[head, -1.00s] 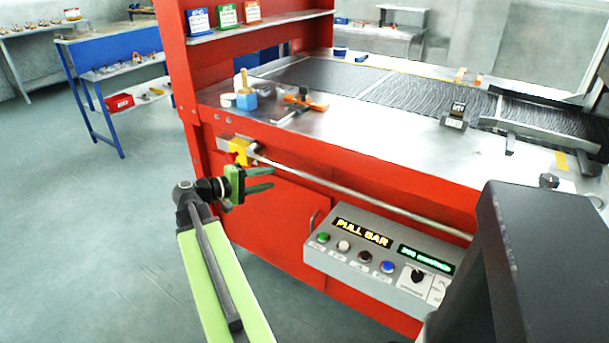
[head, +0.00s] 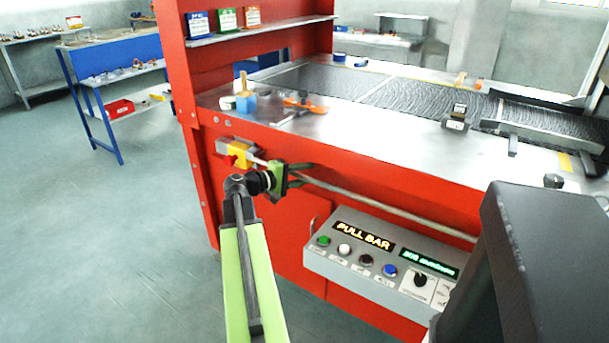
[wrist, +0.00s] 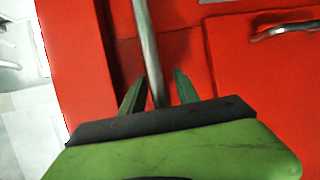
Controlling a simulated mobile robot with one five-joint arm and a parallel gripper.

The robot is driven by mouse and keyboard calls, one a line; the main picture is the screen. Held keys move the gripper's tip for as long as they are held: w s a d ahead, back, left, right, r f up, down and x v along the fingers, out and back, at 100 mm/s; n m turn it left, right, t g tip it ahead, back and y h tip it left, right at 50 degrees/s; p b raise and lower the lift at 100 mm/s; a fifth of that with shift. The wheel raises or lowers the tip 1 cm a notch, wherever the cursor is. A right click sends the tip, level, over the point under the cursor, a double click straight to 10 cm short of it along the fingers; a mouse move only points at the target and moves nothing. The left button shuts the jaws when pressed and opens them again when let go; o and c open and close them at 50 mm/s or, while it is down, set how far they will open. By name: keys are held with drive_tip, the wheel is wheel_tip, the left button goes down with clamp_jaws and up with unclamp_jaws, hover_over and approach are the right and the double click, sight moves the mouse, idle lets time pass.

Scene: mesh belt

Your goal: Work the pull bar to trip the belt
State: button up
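The pull bar (head: 400,214) is a long grey rod along the red front of the belt machine. Its left end meets a yellow and grey bracket (head: 239,153). My gripper (head: 303,175) is at the bar near this left end. In the wrist view the two green fingers (wrist: 158,92) are apart, with the bar (wrist: 147,45) passing between them. A gap shows beside the bar, so the fingers do not look closed on it. In the head view the gripper hides part of the bar.
A grey control box (head: 375,265) with a lit "PULL BAR" sign, coloured buttons and a knob juts out below the bar. The dark mesh belt (head: 400,97) lies on the metal top above. A blue bench (head: 122,80) stands at the left; the floor there is clear.

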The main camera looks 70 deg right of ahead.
clamp_jaws()
